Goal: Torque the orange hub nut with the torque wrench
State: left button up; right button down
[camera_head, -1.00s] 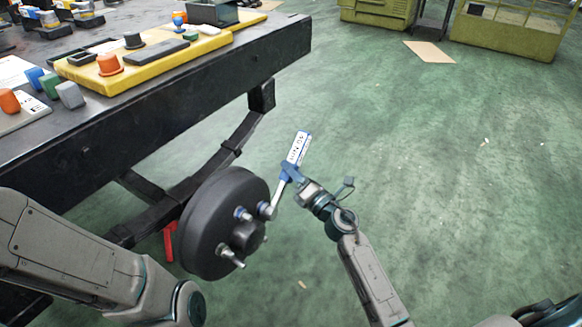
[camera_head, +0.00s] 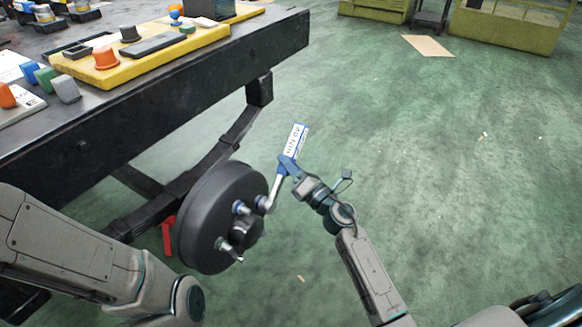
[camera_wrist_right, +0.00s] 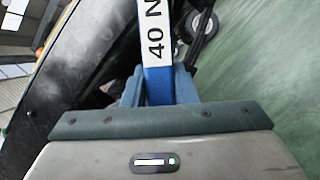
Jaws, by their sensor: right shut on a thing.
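The torque wrench (camera_head: 278,187) has a steel shaft and a blue handle with a white label reading 40 N. My right gripper (camera_head: 287,166) is shut on its blue handle; the handle also shows between the blue fingers in the right wrist view (camera_wrist_right: 157,88). The wrench's lower end sits at a stud position (camera_head: 263,203) on the right side of the black round hub (camera_head: 205,222). No orange nut can be made out on the hub; the wrench end may cover it. My left arm is at lower left, its gripper out of view.
A black workbench (camera_head: 150,110) fills the upper left. On its yellow board (camera_head: 190,47) stand an orange cap (camera_head: 105,58) and other small parts. A red part (camera_head: 168,236) shows beside the hub. Green floor to the right is open, with a cardboard sheet (camera_head: 428,46) farther back.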

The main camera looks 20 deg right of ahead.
jog(key=shift+s+a+r+n, duration=0.1)
jog(key=shift+a+r+n, duration=0.05)
jog(key=shift+r+n, duration=0.15)
jog(key=shift+s, duration=0.15)
jog(key=shift+s+d, duration=0.95)
jog(key=shift+s, duration=0.1)
jog(key=shift+s+d+b, duration=0.55)
jog(key=shift+s+d, duration=0.25)
jog(key=shift+s, duration=0.2)
jog(key=shift+s+d+b, duration=0.5)
jog(key=shift+s+d, duration=0.25)
jog(key=shift+s, duration=0.25)
